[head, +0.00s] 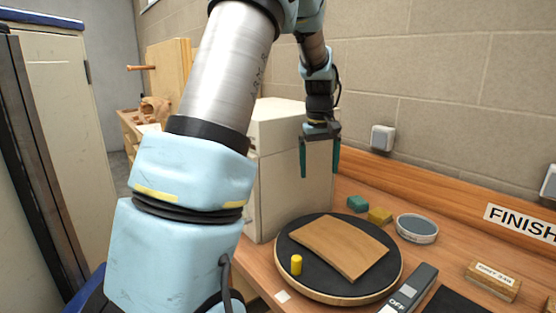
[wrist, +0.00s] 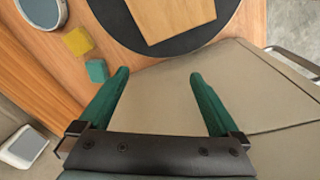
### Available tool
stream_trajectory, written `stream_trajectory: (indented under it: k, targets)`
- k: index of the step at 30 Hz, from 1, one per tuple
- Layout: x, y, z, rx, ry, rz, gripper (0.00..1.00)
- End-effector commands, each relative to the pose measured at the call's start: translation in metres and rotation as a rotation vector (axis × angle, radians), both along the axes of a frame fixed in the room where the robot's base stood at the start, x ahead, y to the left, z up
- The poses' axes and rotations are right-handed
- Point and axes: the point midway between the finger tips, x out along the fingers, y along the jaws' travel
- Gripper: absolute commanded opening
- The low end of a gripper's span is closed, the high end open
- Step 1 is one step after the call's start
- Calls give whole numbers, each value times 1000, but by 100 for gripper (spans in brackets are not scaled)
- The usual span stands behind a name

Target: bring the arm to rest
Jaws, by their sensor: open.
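My gripper (head: 320,160) has two green fingers, spread apart with nothing between them. In the head view it hangs pointing down, in front of the pale cabinet's right part and above the bench. In the wrist view my gripper (wrist: 158,100) shows its fingers wide apart over the beige cabinet surface. A curved wooden piece (head: 342,247) lies on the black round turntable (head: 285,255), apart from my gripper; the piece also shows at the top of the wrist view (wrist: 170,15).
A yellow peg (head: 296,265) stands on the turntable. Behind are a green block (head: 357,203), a yellow block (head: 380,216) and a round grey dish (head: 416,228). A switch box marked OFF (head: 408,290) lies to the right. The cabinet (head: 285,180) stands close to my arm.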

Motion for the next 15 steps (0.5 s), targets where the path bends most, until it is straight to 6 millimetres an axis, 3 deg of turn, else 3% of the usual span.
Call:
stream_trajectory:
  k: [1,6,15]
  targets:
    - [-14,30,-3,-2,-13,-11,99]
    - [-62,97,-20,12,-65,-93,99]
    - [-141,161,-44,51,-128,-205,99]
